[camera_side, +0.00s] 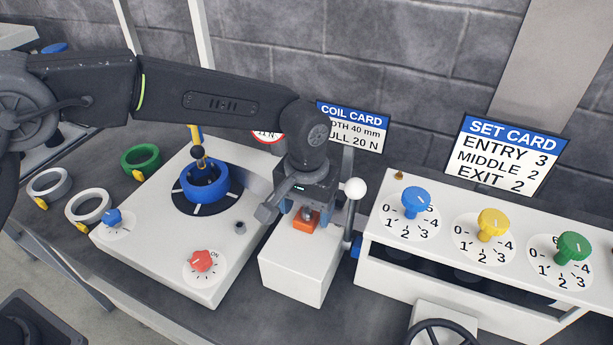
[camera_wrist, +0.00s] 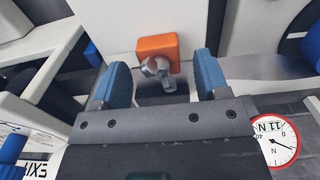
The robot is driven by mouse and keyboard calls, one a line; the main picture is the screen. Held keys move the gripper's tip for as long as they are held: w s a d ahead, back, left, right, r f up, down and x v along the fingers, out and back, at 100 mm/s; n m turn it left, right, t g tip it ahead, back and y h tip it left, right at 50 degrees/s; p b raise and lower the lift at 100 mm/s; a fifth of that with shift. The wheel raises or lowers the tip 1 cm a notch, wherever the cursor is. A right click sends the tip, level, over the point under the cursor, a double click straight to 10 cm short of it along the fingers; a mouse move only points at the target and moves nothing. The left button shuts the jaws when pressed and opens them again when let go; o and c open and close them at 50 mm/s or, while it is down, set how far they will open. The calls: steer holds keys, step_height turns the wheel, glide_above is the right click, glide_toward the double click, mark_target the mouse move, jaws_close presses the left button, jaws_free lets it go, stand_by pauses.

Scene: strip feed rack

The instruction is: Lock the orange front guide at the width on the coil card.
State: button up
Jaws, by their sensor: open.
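The orange front guide (camera_side: 305,222) sits on top of a white block (camera_side: 296,268) in the side view. In the wrist view the orange guide (camera_wrist: 158,46) has a grey metal knob (camera_wrist: 155,68) on it. My gripper (camera_side: 300,207) is over the guide, pointing down. In the wrist view my gripper (camera_wrist: 158,75) is open, one blue finger on each side of the knob, with gaps between. The coil card (camera_side: 352,125) stands behind, partly hidden by my arm; it reads "...DTH 40 mm" and "...ULL 20 N". Any width scale by the guide is not readable.
A lever with a white ball (camera_side: 355,188) stands close right of my gripper. A white panel with blue (camera_side: 415,201), yellow (camera_side: 493,224) and green knobs (camera_side: 573,247) is at right. A blue coil (camera_side: 205,182) sits on the left unit. A round gauge (camera_wrist: 278,142) shows in the wrist view.

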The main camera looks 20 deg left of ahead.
step_height(320, 180, up, 12)
stand_by(0.4)
steer(key=shift+r, duration=0.1)
